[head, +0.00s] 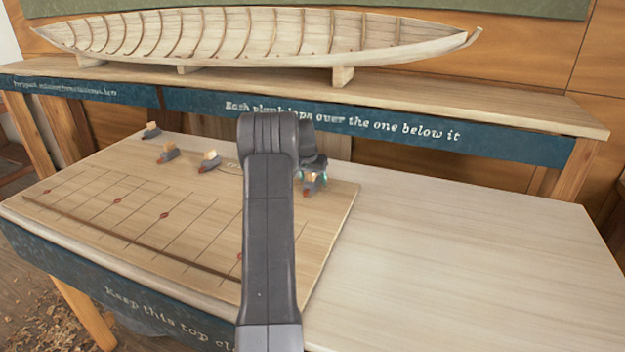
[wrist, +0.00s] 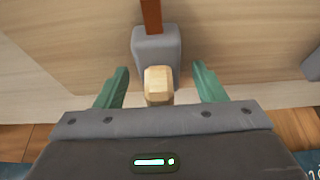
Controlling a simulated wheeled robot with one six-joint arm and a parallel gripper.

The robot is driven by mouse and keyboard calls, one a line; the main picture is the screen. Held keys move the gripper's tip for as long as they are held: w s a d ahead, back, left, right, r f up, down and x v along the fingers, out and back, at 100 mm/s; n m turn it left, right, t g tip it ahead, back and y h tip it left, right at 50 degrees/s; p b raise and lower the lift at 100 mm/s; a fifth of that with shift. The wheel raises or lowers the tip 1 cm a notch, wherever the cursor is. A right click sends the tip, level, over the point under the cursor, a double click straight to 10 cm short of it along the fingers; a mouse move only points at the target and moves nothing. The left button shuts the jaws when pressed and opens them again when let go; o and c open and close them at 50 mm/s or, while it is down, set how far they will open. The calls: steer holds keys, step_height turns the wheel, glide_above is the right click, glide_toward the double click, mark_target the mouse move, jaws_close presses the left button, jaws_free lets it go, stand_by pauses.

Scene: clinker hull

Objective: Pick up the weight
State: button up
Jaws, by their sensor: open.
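A weight (wrist: 157,50) shows in the wrist view as a grey block with a pale wooden knob on top and a reddish-brown strip at its far end. My gripper (wrist: 160,88) is open, with one green finger on each side of the knob and visible space between. Nothing is held. In the head view this weight (head: 314,184) is on the right part of the board, partly hidden by my gripper (head: 312,174) and arm. Three similar weights, a left one (head: 151,130), a middle one (head: 168,154) and a right one (head: 209,160), stand at the board's back left.
The wooden board (head: 130,215) has a line grid, small red marks and a dark strip along its front. The table (head: 470,255) is bare to the right. Behind it, a shelf (head: 480,100) carries a ribbed boat hull (head: 250,35). Another grey block (wrist: 312,66) shows at the wrist view's right edge.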

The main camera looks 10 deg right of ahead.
jaws_close()
steer(key=shift+w+r, duration=0.1)
steer(key=shift+r, duration=0.05)
steer(key=shift+r, duration=0.3)
step_height(320, 180, up, 9)
steer(key=shift+r+b, duration=0.15)
steer(key=shift+b, duration=0.5)
